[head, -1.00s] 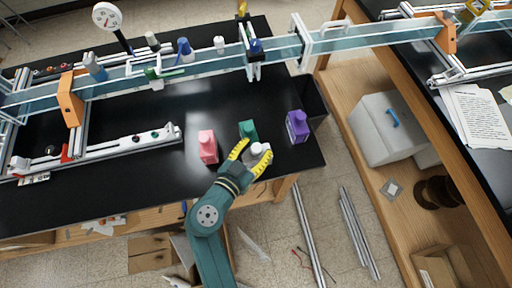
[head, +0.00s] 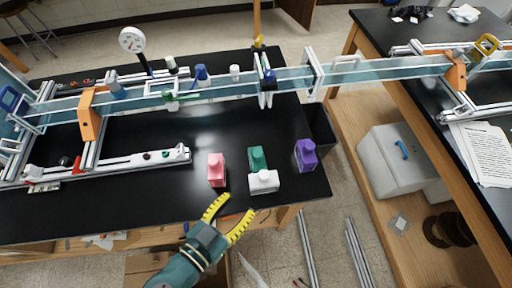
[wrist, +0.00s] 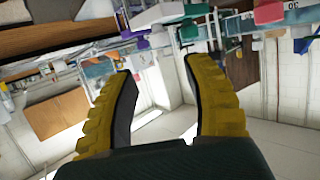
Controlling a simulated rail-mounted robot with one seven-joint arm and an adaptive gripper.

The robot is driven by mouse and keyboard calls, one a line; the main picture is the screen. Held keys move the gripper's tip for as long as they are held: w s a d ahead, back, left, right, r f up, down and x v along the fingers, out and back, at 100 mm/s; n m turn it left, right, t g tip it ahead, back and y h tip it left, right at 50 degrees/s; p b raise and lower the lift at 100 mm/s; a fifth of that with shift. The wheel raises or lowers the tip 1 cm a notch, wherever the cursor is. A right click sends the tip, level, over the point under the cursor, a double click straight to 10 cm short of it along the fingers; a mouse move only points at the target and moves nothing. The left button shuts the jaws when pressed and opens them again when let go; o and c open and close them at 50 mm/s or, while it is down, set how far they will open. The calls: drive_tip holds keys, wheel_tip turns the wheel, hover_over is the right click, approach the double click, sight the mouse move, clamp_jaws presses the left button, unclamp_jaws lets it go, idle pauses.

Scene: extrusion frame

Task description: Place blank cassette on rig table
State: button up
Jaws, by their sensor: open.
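The white cassette (head: 264,181), which looks like the blank one, stands upright on the black rig table (head: 110,208) near its front edge. It is just in front of the green cassette (head: 258,158); I cannot tell if they touch. A pink cassette (head: 216,168) stands to the left and a purple one (head: 305,154) to the right. My gripper (head: 237,206) is open and empty, off the table's front edge, below and left of the white cassette and apart from it. In the wrist view my spread yellow fingers (wrist: 162,68) have nothing between them.
A clear channel (head: 210,91) on an extrusion frame runs across the back of the table. A white rail (head: 125,161) lies at the left. The front middle of the table is clear. A second table stands to the right, beyond a grey-white box (head: 392,155).

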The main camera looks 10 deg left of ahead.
drive_tip(key=w+d+r+n+t+y, duration=0.1)
drive_tip(key=w+d+r, duration=0.4)
drive_tip(key=r, duration=0.7)
drive_tip(key=w+d+r+n+t+y, duration=0.1)
drive_tip(key=w+d+r+t+y, duration=0.2)
drive_tip(key=r, duration=0.9)
drive_tip(key=shift+w+d+r+t+y, duration=0.35)
drive_tip(key=shift+w+d+t, duration=0.25)
drive_tip(key=shift+w+d, duration=0.55)
drive_tip(key=shift+o, duration=1.2)
drive_tip(key=s+d+r+n+t, duration=0.1)
drive_tip(key=s+r+t, duration=0.1)
drive_tip(key=r, duration=0.4)
drive_tip(key=s+d+r+n+t+y, duration=0.1)
drive_tip(key=s+d+r+n+t, duration=0.1)
drive_tip(key=r, duration=0.3)
drive_tip(key=shift+s+d+r, duration=0.2)
drive_tip(key=shift+d+r, duration=0.05)
drive_tip(key=shift+r, duration=0.15)
drive_tip(key=shift+y, duration=0.25)
